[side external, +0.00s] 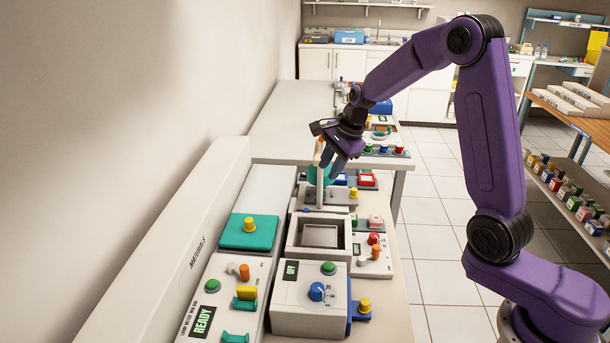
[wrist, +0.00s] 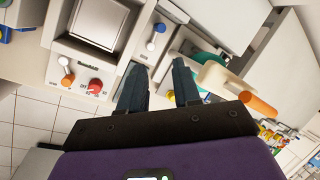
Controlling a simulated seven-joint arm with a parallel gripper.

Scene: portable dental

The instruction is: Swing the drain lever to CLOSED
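A large cream lever (wrist: 215,77) with an orange grip (wrist: 258,104) lies just right of my right finger in the wrist view. In the side view this cream lever (side external: 320,190) stands near upright beside my fingers, partly hidden. No label on it is legible, so I cannot tell whether it is the drain lever or what position it marks. My gripper (wrist: 159,86) points down with its two dark fingers apart and nothing between them. In the side view my gripper (side external: 339,163) is above the far part of the bench, close to the lever; contact is unclear.
A box with a square opening (side external: 320,236) stands nearer on the bench. A grey box with a blue dial (side external: 317,291) reads OFF; a panel (side external: 202,321) reads READY. A small blue-knobbed lever (wrist: 155,36) and a yellow knob (wrist: 201,57) lie close to my fingers.

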